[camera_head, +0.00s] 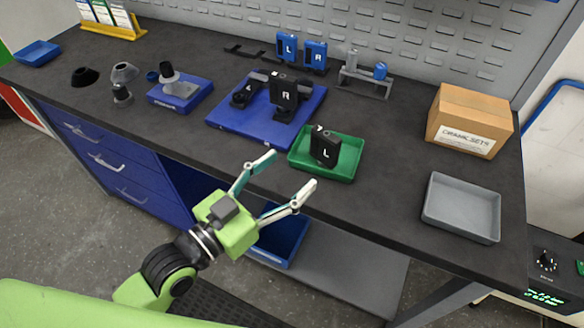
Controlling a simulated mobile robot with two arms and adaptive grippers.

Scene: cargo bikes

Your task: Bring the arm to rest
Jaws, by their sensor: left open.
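My left gripper (284,178) shows in the head view, its arm coming in from the lower left. Its two fingers are spread apart with nothing between them. It is in front of the workbench's front edge, below the green tray (347,172) in the picture. A black block marked L (325,147) stands in that tray, apart from the fingers. My right gripper is not in view.
The dark workbench (400,138) carries a blue mat (229,132) with a black part marked R (284,96), a grey tray (462,209), a cardboard box (470,118) and a blue stand (181,96). A blue bin (282,243) sits below. Floor shows at left.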

